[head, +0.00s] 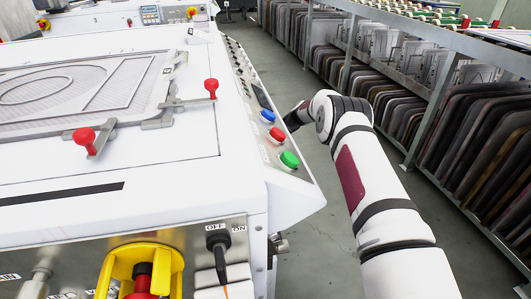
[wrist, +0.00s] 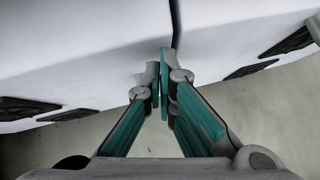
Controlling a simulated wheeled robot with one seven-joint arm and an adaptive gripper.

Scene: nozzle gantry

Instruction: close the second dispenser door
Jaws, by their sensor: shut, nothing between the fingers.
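In the wrist view my gripper (wrist: 161,80) is shut and empty, its teal-lined fingers together. The fingertips are at the lower end of a dark seam between a left white panel (wrist: 80,50) and a right white panel (wrist: 225,30). I cannot tell whether they touch either one. I cannot tell which panel, if either, is the second dispenser door, or whether a door stands ajar. In the head view my arm reaches along the right side of the white machine (head: 110,165); my gripper is mostly hidden behind the control panel's edge.
The machine's sloping control panel (head: 262,110) has a blue button (head: 267,115), a red button (head: 277,134) and a green button (head: 290,159). A rack of dark panels (head: 480,160) stands at the right. Grey floor (head: 315,235) lies between machine and rack.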

